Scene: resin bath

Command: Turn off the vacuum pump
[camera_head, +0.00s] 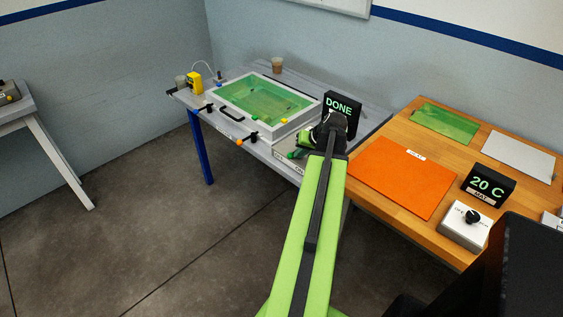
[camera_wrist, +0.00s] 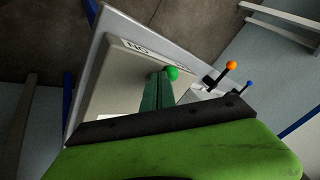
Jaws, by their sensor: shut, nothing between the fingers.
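My gripper (camera_wrist: 159,76) is shut and empty. In the wrist view its dark green fingers point at a grey box (camera_wrist: 118,80) with a partly hidden label, and their tips are beside a round green knob (camera_wrist: 172,73). I cannot tell whether they touch it. In the head view the green knob (camera_head: 291,155) shows just left of my gripper (camera_head: 303,151), at the front right of the grey table. The box seems to be the vacuum pump, but its label is not fully readable and my arm hides much of it.
A framed bath (camera_head: 312,116) with green contents and several coloured-knob levers stands on the grey table. A black display (camera_head: 342,103) reading DONE is close behind my gripper. The wooden table (camera_head: 447,242) at right holds an orange mat (camera_head: 402,177) and a 20 C display (camera_head: 488,185).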

